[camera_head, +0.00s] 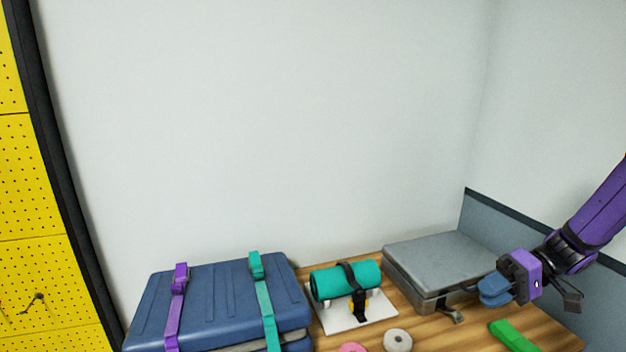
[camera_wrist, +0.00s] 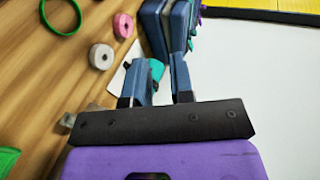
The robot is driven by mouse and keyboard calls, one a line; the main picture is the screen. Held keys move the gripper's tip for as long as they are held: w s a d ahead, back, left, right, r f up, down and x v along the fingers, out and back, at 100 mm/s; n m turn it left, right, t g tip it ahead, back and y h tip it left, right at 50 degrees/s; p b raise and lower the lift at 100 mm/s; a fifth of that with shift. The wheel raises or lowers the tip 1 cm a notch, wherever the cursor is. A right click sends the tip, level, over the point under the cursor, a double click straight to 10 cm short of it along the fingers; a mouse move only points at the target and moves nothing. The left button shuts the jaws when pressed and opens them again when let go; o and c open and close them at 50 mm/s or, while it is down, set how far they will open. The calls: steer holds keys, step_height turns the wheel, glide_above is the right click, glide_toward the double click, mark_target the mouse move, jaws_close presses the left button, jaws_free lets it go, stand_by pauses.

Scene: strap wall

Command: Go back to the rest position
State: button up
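My gripper (camera_head: 492,290) is at the right in the head view, above the table by the front right of the grey case. In the wrist view its two blue fingers stand apart with nothing between them (camera_wrist: 160,82). The blue suitcase (camera_head: 217,295) lies at the left with a purple strap (camera_head: 175,310) and a teal strap (camera_head: 265,305) across it. A teal roll (camera_head: 330,282) with a black strap (camera_head: 352,278) around it lies on a white board (camera_head: 335,322). The grey case (camera_head: 440,262) lies shut at the back right, partly hidden by my gripper.
A white roll (camera_head: 398,341), a pink roll (camera_head: 353,348) and a green item (camera_head: 512,336) lie on the wooden table (camera_head: 450,335). A green ring (camera_wrist: 62,15) shows in the wrist view. A blue-grey panel (camera_head: 490,225) runs behind my arm. The space above the table is clear.

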steer(key=s+a+r+m+t+h, duration=0.1)
steer(key=s+a+r+t+h, duration=0.1)
steer(key=s+r+h, duration=0.4)
steer(key=s+a+r+m+t+h, duration=0.1)
steer(key=s+r+t+h, duration=0.4)
steer(key=s+r, duration=0.6)
step_height(320, 180, up, 4)
steer(key=shift+s+a+r+h, duration=0.15)
steer(key=shift+a+h, duration=0.3)
steer(key=shift+h, duration=0.55)
